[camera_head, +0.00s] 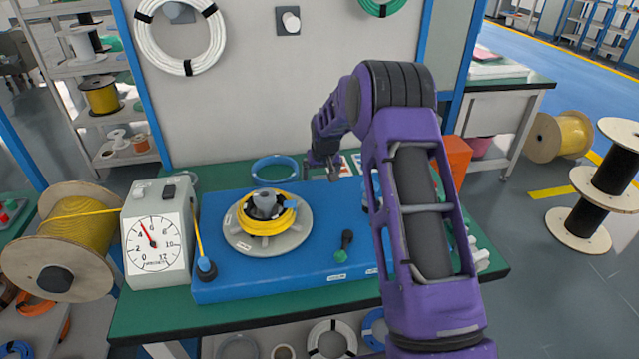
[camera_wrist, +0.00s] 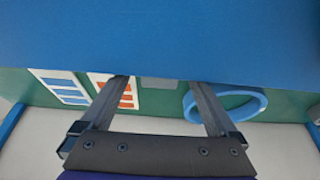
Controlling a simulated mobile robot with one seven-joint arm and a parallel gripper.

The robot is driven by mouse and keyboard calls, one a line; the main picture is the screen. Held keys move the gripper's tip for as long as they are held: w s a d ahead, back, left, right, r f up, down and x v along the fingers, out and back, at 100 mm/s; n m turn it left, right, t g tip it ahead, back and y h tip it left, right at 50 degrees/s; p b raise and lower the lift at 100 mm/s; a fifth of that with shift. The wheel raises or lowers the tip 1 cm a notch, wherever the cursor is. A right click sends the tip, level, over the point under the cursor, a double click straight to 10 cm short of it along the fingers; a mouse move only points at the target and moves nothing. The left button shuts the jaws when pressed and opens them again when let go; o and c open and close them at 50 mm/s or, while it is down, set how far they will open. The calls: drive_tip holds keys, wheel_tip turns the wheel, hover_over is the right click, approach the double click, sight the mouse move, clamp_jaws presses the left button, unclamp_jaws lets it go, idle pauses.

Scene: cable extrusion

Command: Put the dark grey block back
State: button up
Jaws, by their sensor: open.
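My gripper (camera_head: 328,172) is open behind the blue base (camera_head: 300,268), near the back of the green table. In the wrist view its two fingers (camera_wrist: 160,83) stand apart with nothing held between them. A flat greyish patch (camera_wrist: 160,82) shows between the fingertips, partly cut off by the blue base's edge. I cannot tell whether it is the dark grey block. A grey hub (camera_head: 266,206) with a yellow cable coil (camera_head: 248,222) around it sits on a round grey plate (camera_head: 240,240). A small dark piece (camera_head: 168,191) lies on top of the dial box.
A dial box (camera_head: 155,232) stands at the left, beside a yellow cable spool (camera_head: 75,235). A blue ring (camera_head: 275,170) lies behind the base; it also shows in the wrist view (camera_wrist: 262,100). A black-and-green lever (camera_head: 345,245) sticks up from the base. An orange box (camera_head: 455,155) stands at the right.

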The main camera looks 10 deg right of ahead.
clamp_jaws()
wheel_tip(320, 180, up, 9)
drive_tip(key=shift+f+p, duration=0.15)
drive_tip(key=shift+p, duration=0.4)
drive_tip(key=x, duration=0.3)
drive_tip(key=b+x, duration=0.1)
drive_tip(key=x, duration=0.1)
drive_tip(key=s+x, duration=0.1)
drive_tip(key=x, duration=0.2)
drive_tip(key=shift+w+a+f+b, duration=0.15)
drive_tip(key=shift+a+f+b, duration=0.15)
drive_tip(key=shift+f, duration=0.15)
